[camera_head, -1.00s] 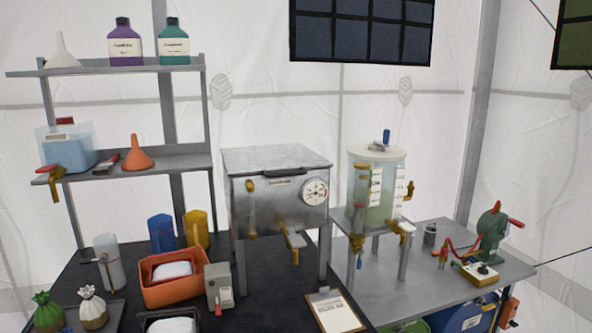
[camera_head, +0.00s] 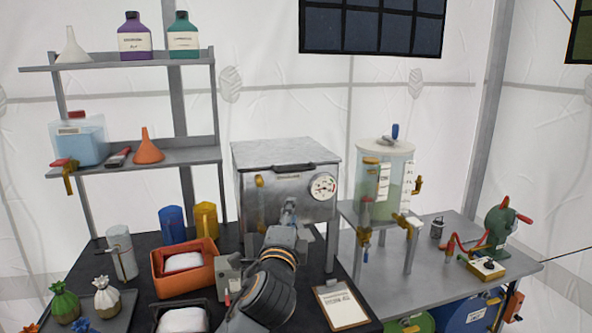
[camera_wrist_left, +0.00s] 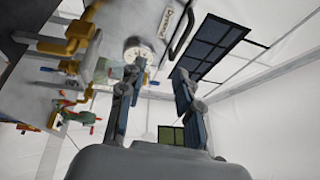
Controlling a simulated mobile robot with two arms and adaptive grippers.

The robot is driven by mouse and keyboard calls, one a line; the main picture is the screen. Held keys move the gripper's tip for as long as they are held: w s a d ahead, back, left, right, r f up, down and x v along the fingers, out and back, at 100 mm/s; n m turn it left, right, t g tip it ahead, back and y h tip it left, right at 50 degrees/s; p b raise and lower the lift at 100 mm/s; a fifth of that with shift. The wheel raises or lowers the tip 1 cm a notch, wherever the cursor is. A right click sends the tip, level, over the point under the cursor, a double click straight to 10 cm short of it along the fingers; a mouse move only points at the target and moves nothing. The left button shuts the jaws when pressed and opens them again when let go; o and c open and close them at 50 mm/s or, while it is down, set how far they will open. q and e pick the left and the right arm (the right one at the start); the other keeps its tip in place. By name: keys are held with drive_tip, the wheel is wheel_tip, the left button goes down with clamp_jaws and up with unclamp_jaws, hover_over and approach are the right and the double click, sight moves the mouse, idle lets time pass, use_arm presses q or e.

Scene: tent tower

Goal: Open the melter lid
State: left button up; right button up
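The melter (camera_head: 250,190) is a grey metal box on legs with a round dial (camera_head: 323,186) on its front. Its flat lid (camera_head: 287,152) is shut, with a dark handle (camera_head: 293,167) along the front edge. My left gripper (camera_head: 289,212) is in front of the melter's front face, below the handle, partly hidden by its own arm. In the left wrist view the left gripper (camera_wrist_left: 158,82) is open, with nothing between its fingers. There the melter's dial (camera_wrist_left: 137,50) shows behind the left finger, and the handle (camera_wrist_left: 182,32) is just above the fingertips. My right gripper is not in view.
A clear tank (camera_head: 386,185) with taps stands right of the melter on a grey table (camera_head: 420,265). An orange bin (camera_head: 175,283), blue jug (camera_head: 172,226) and yellow jug (camera_head: 205,220) are at its left. A clipboard (camera_head: 341,305) lies in front. Space above the lid is clear.

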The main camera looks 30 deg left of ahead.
sight(296, 171)
use_arm(q)
drive_tip(key=shift+m+t+y, duration=0.3)
drive_tip(key=r+p+x, duration=0.1)
drive_tip(key=x, duration=0.3)
drive_tip(key=r+p+x, duration=0.1)
drive_tip(key=x, duration=0.4)
drive_tip(key=r+p+x, duration=0.1)
drive_tip(key=x, duration=0.4)
drive_tip(key=shift+s+a, duration=0.1)
drive_tip(key=shift+a, duration=0.05)
clamp_jaws()
